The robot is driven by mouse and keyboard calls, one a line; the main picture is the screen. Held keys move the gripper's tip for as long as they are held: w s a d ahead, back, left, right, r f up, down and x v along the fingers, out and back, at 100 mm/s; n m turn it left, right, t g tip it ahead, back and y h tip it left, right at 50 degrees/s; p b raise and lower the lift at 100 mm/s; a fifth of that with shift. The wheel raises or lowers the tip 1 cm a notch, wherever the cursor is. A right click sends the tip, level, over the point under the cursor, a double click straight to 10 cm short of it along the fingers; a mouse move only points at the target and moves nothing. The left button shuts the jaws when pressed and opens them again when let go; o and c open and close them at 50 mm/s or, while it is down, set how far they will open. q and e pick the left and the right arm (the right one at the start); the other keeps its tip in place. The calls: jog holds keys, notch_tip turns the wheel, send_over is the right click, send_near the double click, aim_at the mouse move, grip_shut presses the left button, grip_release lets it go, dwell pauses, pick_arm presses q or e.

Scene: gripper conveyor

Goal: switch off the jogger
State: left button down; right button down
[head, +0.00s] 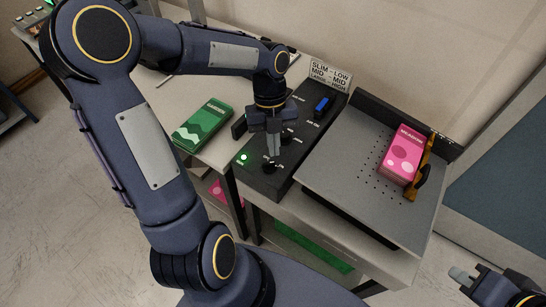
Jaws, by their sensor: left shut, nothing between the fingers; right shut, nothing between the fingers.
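The jogger (330,178) is a grey slanted plate with small holes and a dark raised back edge, on the right part of the table. Left of the plate is a dark control panel (255,178) with a lit green light (243,157), dark knobs and a blue slider (322,104). My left gripper (273,158) points down, shut and empty, over the panel's front knob (268,168); contact cannot be told. My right gripper (460,275) is shut and empty at the lower right, away from the table.
A green box (203,124) lies on the pale table left of the panel. A sign (331,72) reading slim, mid, large with low, mid, high stands behind the panel. Pink and green items (315,246) sit below the table. Open floor lies at left.

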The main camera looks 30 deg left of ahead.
aim_at(270, 165)
pick_arm(q)
jog(key=x, duration=0.9)
jog(key=shift+s+d+f, duration=0.1)
jog(key=shift+s+f, duration=0.05)
jog(key=shift+f, duration=0.05)
jog(key=shift+w+a+f+p, duration=0.1)
jog(key=shift+w+a+p, duration=0.55)
jog(key=shift+w+a, duration=0.65)
jog(key=shift+w, duration=0.25)
